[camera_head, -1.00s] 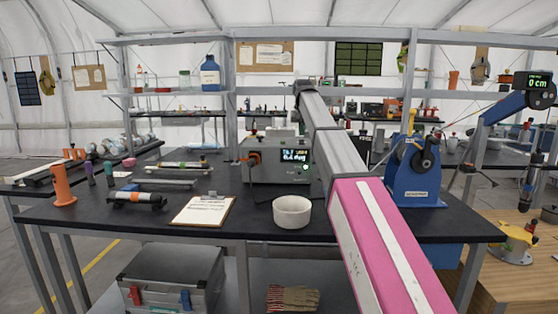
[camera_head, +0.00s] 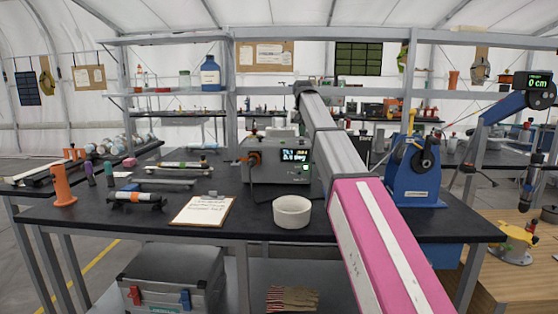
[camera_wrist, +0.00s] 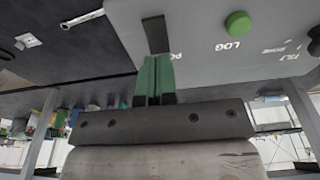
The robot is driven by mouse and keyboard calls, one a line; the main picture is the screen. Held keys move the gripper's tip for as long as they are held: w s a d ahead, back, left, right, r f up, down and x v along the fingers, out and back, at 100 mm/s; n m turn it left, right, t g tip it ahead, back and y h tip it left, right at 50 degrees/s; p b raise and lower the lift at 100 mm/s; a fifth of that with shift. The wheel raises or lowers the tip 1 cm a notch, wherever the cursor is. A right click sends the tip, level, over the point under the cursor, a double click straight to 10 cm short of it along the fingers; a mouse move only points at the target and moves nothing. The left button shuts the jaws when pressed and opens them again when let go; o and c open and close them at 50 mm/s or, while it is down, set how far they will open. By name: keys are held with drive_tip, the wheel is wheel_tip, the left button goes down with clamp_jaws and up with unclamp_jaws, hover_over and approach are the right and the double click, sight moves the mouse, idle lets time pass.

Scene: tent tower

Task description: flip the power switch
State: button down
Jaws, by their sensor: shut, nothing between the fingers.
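The grey instrument box (camera_head: 262,173) with a lit display stands on the black bench in the head view. In the wrist view its grey panel (camera_wrist: 200,50) fills the top right. A dark, narrow rectangular piece (camera_wrist: 156,34), probably the power switch, is on this panel beside partly hidden lettering starting "PO". My gripper (camera_wrist: 155,60) has its green fingers shut together with nothing between them. The fingertips are right at the near end of the dark piece; I cannot tell whether they touch it. In the head view I cannot make out the gripper behind my arm.
A green button (camera_wrist: 238,23) marked LOG sits right of the fingers, with a dark knob (camera_wrist: 314,42) farther right. On the bench are a white bowl (camera_head: 292,212), a clipboard (camera_head: 202,210) and a blue machine (camera_head: 412,175). A shelf post stands behind the box.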

sight(302, 141)
drive_tip(key=shift+f, duration=1.15)
idle(0.6)
drive_tip(key=shift+r, duration=3.55)
